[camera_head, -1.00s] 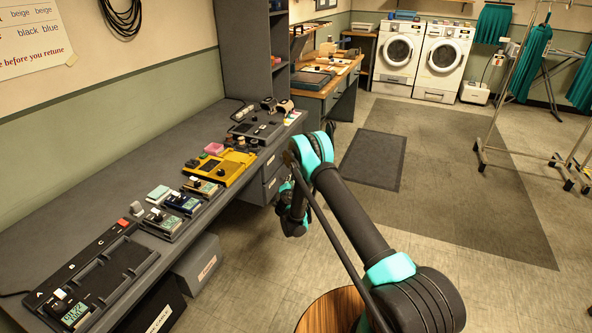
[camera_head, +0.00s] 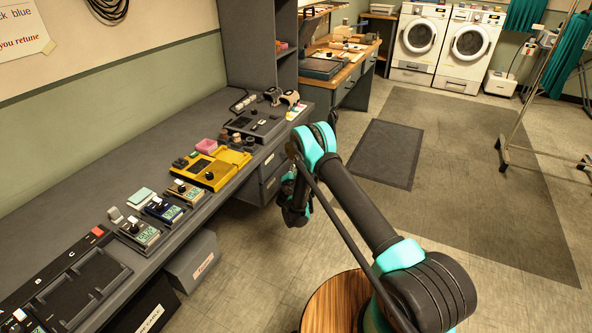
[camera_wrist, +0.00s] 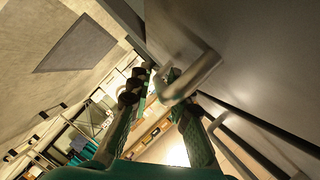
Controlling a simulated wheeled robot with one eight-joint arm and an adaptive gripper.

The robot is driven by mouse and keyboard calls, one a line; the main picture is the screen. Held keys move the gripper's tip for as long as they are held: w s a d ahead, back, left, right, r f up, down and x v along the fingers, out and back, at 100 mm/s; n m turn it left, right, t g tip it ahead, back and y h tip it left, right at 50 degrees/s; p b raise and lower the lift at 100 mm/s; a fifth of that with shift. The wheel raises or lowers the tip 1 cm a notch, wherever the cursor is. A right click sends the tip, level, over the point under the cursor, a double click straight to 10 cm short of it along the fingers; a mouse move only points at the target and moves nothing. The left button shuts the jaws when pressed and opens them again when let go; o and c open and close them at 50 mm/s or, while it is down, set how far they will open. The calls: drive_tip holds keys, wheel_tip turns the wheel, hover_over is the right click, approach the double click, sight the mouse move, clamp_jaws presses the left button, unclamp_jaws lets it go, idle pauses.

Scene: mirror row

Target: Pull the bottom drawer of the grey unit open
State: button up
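The grey drawer unit (camera_head: 268,172) stands under the right end of the long grey desk, its drawer fronts facing the floor area. My gripper (camera_head: 294,200) is in front of its lower part and hides some of it. In the wrist view, a grey front panel (camera_wrist: 262,55) fills the upper right, with a metal bar handle (camera_wrist: 203,73) on it. My gripper (camera_wrist: 155,80) has its two dark fingers apart. The right fingertip overlaps the near end of the handle; I cannot tell whether it touches. A second bar handle (camera_wrist: 238,145) shows lower right, past a dark gap.
The desk (camera_head: 120,150) carries several small devices and a yellow unit (camera_head: 212,168). Grey and black boxes (camera_head: 193,262) stand below it. A round wooden top (camera_head: 330,302) is close by my arm. Open floor with a dark mat (camera_head: 385,153) lies to the right.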

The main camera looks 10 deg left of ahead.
drive_tip(key=shift+c, duration=0.5)
clamp_jaws()
